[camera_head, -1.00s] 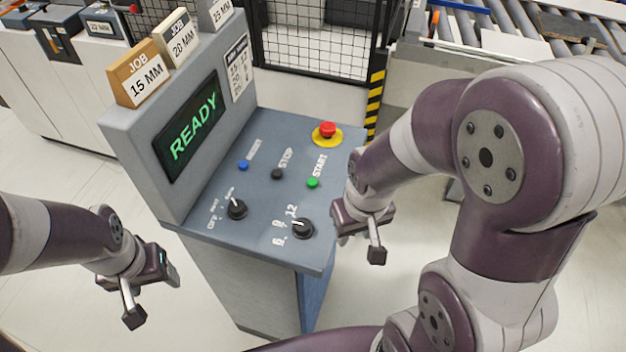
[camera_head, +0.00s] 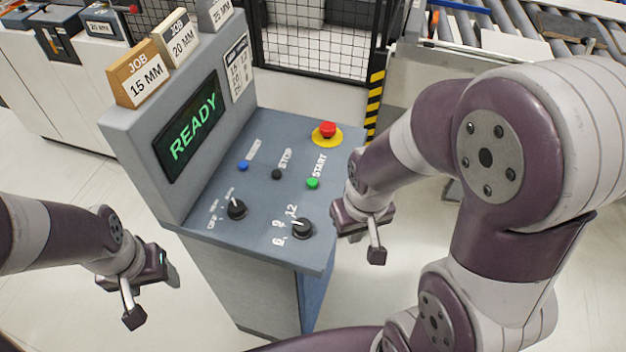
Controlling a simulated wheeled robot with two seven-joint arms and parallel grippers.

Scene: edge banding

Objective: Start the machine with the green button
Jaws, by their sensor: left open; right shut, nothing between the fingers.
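The green START button (camera_head: 312,183) sits on the sloped top of the grey control console (camera_head: 262,215), below its START label. The console's screen (camera_head: 188,126) reads READY in green. My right gripper (camera_head: 375,250) is shut and empty, to the right of and in front of the console's right edge, apart from the button. My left gripper (camera_head: 140,305) is open and empty, to the left of the console and away from it. Its fingers are only partly visible.
A red emergency stop (camera_head: 327,130) on a yellow base, a black STOP button (camera_head: 277,174), a blue button (camera_head: 243,165) and two black knobs (camera_head: 237,209) (camera_head: 302,228) share the panel. JOB blocks (camera_head: 139,75) stand on top. A mesh fence (camera_head: 315,40) is behind.

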